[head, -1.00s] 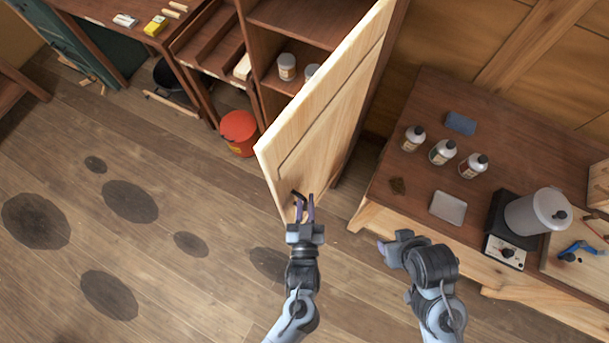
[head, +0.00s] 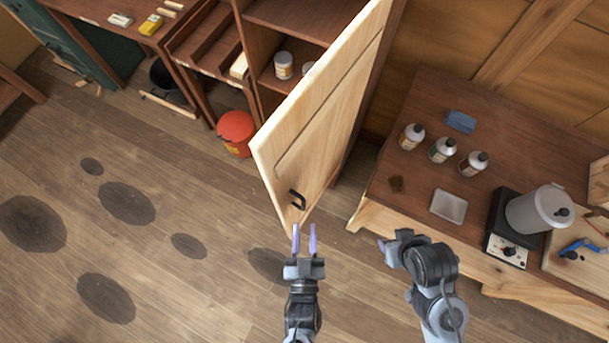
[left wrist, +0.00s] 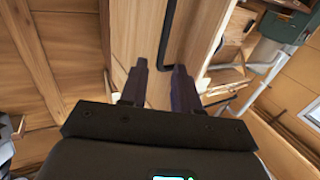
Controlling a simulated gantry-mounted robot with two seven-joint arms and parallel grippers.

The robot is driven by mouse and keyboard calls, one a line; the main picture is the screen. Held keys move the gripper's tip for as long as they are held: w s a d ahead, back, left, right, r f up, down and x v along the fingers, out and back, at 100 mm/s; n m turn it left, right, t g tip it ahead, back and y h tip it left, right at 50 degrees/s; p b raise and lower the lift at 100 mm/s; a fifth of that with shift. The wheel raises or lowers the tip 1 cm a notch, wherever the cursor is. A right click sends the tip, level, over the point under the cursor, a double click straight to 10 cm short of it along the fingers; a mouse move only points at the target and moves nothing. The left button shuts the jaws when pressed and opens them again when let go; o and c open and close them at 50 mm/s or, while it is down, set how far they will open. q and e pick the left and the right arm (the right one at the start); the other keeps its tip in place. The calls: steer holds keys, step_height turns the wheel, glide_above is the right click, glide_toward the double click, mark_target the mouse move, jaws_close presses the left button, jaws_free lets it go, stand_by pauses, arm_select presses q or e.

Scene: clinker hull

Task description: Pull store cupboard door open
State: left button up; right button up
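The store cupboard door (head: 325,110) is a pale wooden panel standing swung open, with the cupboard's shelves (head: 290,45) showing to its left. Its black handle (head: 297,199) is near the door's lower free end; it also shows in the left wrist view (left wrist: 167,35). My left gripper (head: 304,240) is open and empty, just short of the handle and apart from it in the head view. In the left wrist view its two fingers (left wrist: 160,85) are spread with a gap between them. My right gripper (head: 390,243) is beside the bench; its fingers are mostly hidden.
A bench (head: 400,170) at right holds several bottles, a tray (head: 449,206), a blue block (head: 461,121) and a pot (head: 538,210) on a heater. A red bucket (head: 236,130) stands left of the door. The floor at left is open, with dark patches.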

arm_select(q)
steer(key=shift+s, duration=1.3)
steer(key=shift+c, duration=0.3)
